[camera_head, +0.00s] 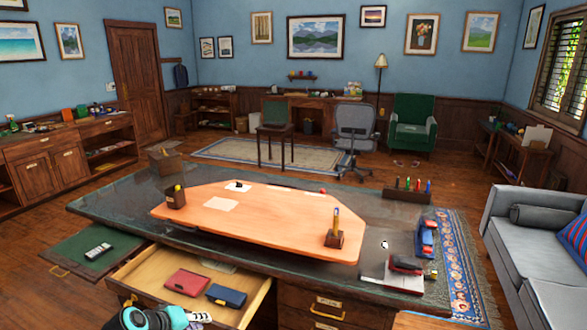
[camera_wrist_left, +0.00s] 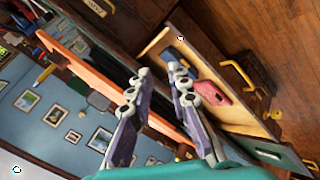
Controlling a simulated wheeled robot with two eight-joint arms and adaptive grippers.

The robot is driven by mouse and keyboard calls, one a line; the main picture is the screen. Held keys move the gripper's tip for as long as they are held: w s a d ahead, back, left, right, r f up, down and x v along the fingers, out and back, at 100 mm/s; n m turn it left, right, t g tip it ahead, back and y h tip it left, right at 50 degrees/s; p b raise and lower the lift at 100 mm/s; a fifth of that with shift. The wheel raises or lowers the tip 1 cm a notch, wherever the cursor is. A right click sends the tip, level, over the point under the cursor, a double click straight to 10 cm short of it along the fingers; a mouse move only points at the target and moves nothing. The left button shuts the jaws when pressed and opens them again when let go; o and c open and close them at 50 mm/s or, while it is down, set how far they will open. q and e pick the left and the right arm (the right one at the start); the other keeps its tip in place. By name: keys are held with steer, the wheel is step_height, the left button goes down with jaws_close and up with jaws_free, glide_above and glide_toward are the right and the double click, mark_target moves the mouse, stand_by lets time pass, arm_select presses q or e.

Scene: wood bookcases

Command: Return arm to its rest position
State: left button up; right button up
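My left gripper (camera_head: 152,318) is at the bottom edge of the head view, in front of the open desk drawer (camera_head: 140,268). In the left wrist view its two fingers (camera_wrist_left: 160,78) stand apart with a gap between the tips, and nothing is held. The drawer holds a red case (camera_head: 187,282) and a dark blue case (camera_head: 226,296). Both also show in the wrist view, the red case (camera_wrist_left: 210,88) right of the fingers and the blue case (camera_wrist_left: 178,56) close to the right fingertip. My right gripper is not in view.
The large desk (camera_head: 120,207) lies just ahead, with a pen cup (camera_head: 175,197), pen holder (camera_head: 334,238) and staplers on it. A pulled-out green board (camera_head: 75,258) with a remote (camera_head: 98,250) juts out left. A sofa (camera_head: 535,250) stands right.

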arm_select(q)
steer(key=s+d+r+m+y, duration=0.1)
steer(key=s+d+m, duration=0.2)
steer(key=s, duration=0.7)
steer(key=s+d+r+m+g+y, duration=0.1)
steer(key=s+d+m+y, duration=0.1)
steer(key=s, duration=0.8)
steer(key=shift+s+d+r+m+y, duration=0.35)
steer(key=shift+d+m, duration=0.45)
steer(key=shift+d, duration=0.4)
